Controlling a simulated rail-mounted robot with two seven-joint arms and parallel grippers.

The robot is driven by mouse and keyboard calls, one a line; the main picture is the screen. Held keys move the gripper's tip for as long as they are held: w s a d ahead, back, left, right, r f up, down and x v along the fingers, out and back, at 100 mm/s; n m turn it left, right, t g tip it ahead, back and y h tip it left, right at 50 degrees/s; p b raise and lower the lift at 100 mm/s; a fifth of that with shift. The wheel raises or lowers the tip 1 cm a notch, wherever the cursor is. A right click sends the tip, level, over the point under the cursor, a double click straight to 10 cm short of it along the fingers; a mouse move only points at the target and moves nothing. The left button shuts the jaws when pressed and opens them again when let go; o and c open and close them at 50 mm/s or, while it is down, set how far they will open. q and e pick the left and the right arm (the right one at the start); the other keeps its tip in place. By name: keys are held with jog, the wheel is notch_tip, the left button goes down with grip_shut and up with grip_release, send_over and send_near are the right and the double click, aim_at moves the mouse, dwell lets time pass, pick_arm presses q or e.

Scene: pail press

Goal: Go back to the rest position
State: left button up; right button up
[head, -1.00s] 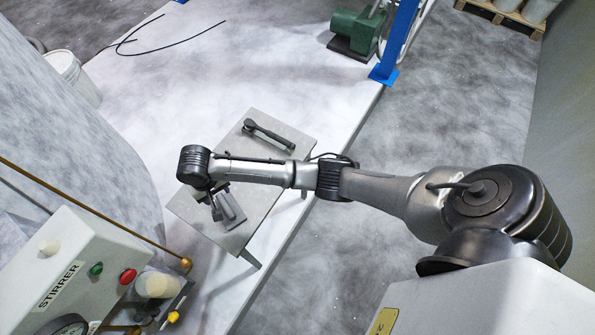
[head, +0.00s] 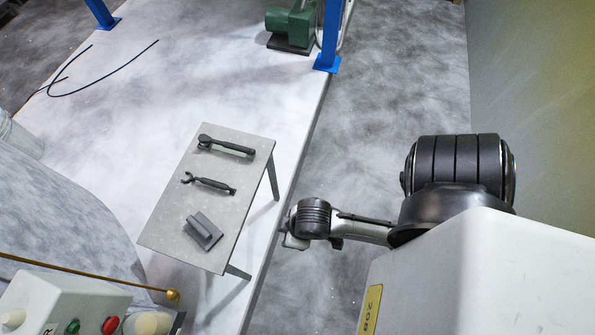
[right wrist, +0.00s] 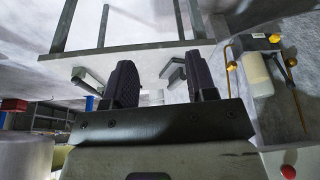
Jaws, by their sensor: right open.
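My right arm is folded back at the right of the head view, its wrist just off the right side of the small grey table (head: 165,215). My right gripper (right wrist: 159,62) shows in the right wrist view with its two dark ridged fingers apart and nothing between them. In the head view it is mostly hidden under the wrist. My left gripper is in neither view.
On the table lie a ratchet-like tool (head: 228,146), a wrench-like tool (head: 210,184) and a grey block-like tool (head: 203,231). The stirrer box (head: 60,305) stands at lower left. A blue post (head: 328,40) and green machine (head: 290,25) stand at the back.

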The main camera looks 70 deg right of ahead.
jog(key=shift+s+d+r, duration=0.25)
jog(key=shift+s+d, duration=0.05)
jog(key=shift+s, duration=0.15)
jog(key=shift+s+d+r, duration=0.25)
jog(key=shift+s+d, duration=0.05)
jog(key=shift+s, duration=0.15)
jog(key=shift+r, duration=0.1)
notch_tip(320, 180, up, 13)
jog(key=p, duration=1.3)
jog(key=shift+p, duration=0.3)
jog(key=shift+r, duration=0.1)
